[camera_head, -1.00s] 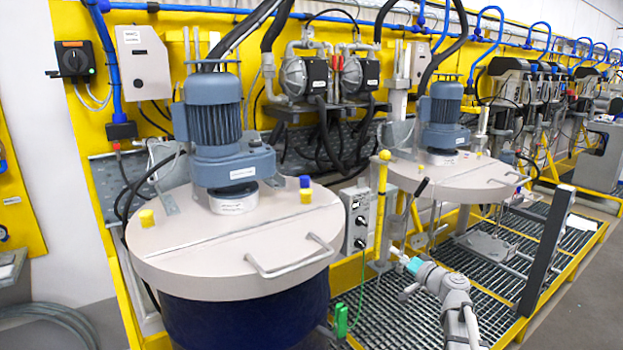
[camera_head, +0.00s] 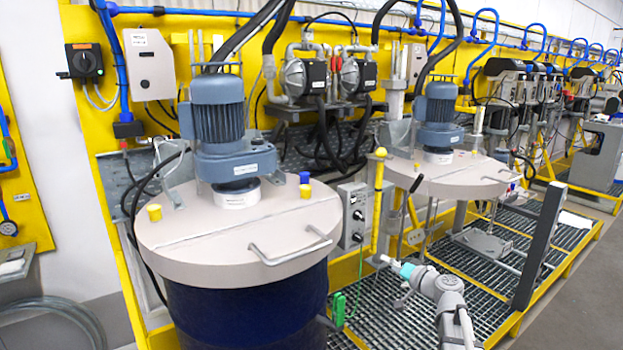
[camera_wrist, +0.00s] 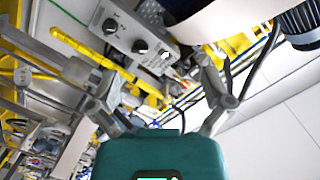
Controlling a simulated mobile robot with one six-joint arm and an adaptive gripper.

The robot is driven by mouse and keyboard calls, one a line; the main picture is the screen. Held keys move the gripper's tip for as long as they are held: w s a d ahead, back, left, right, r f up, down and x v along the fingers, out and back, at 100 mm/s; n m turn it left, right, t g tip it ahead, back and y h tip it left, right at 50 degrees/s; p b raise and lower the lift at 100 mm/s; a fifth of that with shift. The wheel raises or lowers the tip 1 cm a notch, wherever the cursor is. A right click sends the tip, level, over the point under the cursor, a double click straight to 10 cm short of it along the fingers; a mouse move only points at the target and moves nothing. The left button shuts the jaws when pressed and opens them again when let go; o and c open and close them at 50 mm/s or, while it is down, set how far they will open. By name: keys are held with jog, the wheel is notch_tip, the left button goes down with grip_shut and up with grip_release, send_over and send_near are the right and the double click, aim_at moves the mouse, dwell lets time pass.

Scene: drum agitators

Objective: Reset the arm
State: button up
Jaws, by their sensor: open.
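My arm rises at the lower right of the head view, and my gripper (camera_head: 384,261) points left, above the grating and to the right of the near drum. In the wrist view my gripper (camera_wrist: 158,82) has its two grey fingers spread apart with nothing held between them. The teal body of my wrist fills the bottom middle of that view. Beyond the fingers are a grey control box (camera_wrist: 133,35) with black knobs and a yellow bar (camera_wrist: 80,50); the picture is tilted.
The near blue drum (camera_head: 245,315) has a beige lid (camera_head: 190,245) with a handle and an agitator motor (camera_head: 218,125). A second lidded agitator (camera_head: 445,180) stands behind. A yellow lever post (camera_head: 379,205) and a grey upright post (camera_head: 541,245) flank my arm. Grating (camera_head: 400,325) lies below.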

jog(key=s+a+f+n+g+p, duration=0.2)
jog(key=s+a+f+g, duration=0.3)
jog(key=s+a, duration=0.15)
jog(key=s+f+g+h+p, duration=0.2)
jog(key=s+f+g+h, duration=0.1)
jog(key=s, duration=0.5)
jog(key=s+d+f+g+h+p, duration=0.1)
jog(key=s+f+g+h+p, duration=0.1)
jog(key=s+g+h, duration=0.3)
jog(key=s+h, duration=0.2)
jog(key=s, duration=0.2)
jog(key=shift+f+g, duration=0.3)
jog(key=shift+f, duration=0.1)
